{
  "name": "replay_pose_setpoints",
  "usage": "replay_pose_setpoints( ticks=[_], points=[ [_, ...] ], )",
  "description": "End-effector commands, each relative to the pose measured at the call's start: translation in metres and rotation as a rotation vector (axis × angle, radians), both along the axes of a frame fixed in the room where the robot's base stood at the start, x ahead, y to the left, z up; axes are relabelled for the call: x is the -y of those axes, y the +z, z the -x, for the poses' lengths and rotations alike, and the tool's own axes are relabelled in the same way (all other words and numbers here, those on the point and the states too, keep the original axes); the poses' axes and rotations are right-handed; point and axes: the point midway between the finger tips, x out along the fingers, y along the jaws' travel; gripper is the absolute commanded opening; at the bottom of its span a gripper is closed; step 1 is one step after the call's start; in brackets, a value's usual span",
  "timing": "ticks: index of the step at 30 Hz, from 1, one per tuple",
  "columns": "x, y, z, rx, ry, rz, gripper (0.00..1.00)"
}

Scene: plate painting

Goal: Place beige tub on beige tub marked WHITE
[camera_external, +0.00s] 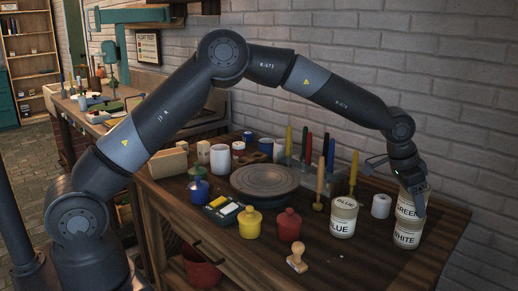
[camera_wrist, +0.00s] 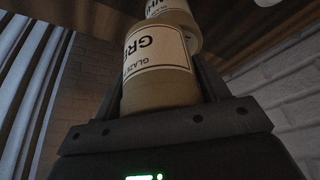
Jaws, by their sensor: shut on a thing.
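A beige tub marked GREEN (camera_external: 405,210) is between the fingers of my gripper (camera_external: 418,202) at the right of the table. In the wrist view, the GREEN tub (camera_wrist: 158,88) fills the space between both fingers, and my gripper (camera_wrist: 162,75) is shut on it. The beige tub marked WHITE (camera_external: 407,238) stands upright on the table directly below it. The WHITE tub (camera_wrist: 180,22) also shows past the GREEN tub in the wrist view, a little off to its side. I cannot tell whether the two tubs touch.
A beige tub marked BLUE (camera_external: 343,217) stands to the left. A white roll (camera_external: 381,206) is close behind the WHITE tub. A wooden stamp (camera_external: 297,258) and a red pot (camera_external: 289,224) are farther left. The table's front right corner is clear.

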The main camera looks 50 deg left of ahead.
Motion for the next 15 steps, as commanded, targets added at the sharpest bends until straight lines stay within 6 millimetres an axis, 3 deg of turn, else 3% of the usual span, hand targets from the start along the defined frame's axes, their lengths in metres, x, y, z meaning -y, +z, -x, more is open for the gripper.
replay_pose_setpoints(
  ticks=[5, 6, 13, 15],
  points=[
    [0.0003, -0.0025, 0.0001, 0.001, 0.0, 0.001, 0.33],
    [0.0001, -0.0027, 0.0002, 0.0, 0.0, 0.0, 0.71],
    [0.0, -0.0026, 0.0001, 0.0, 0.0, 0.0, 0.9],
    [0.0, -0.0026, 0.0001, 0.0, 0.0, 0.0, 0.9]
  ],
)
